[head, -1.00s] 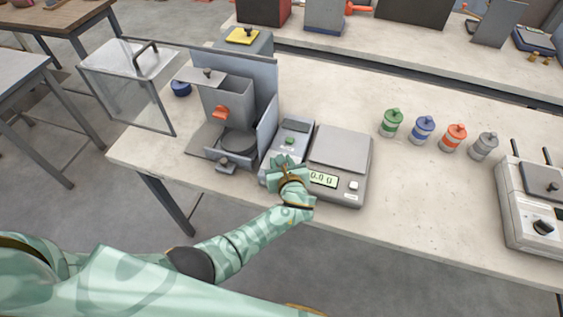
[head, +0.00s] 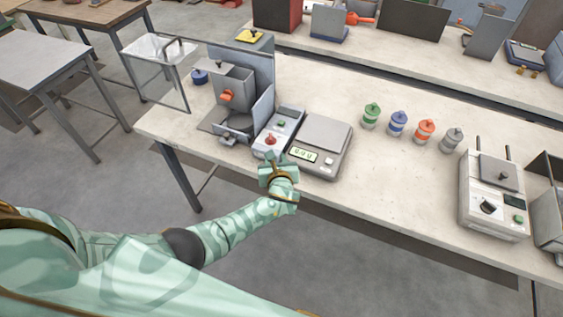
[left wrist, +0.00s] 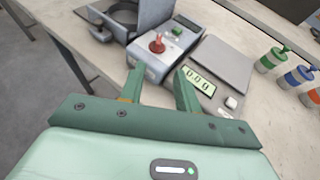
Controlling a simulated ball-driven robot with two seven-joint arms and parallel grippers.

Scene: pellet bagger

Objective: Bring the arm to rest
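My left arm (head: 235,228) reaches from the lower left toward the table's front edge. Its pale green left gripper (head: 271,167) is in front of a small grey control box (head: 286,121) with a red knob and a green button. In the left wrist view the two fingers of the left gripper (left wrist: 160,88) stand apart with nothing between them. The red knob (left wrist: 157,43) is beyond the fingertips, clear of them. My right gripper is in neither view.
A digital scale (head: 320,141) stands right of the control box. A grey bagger with a hopper (head: 234,84) and clear guard (head: 158,72) is at left. Several lidded jars (head: 398,122) and a sealer (head: 495,195) stand further right. Floor before the table (head: 400,214) is clear.

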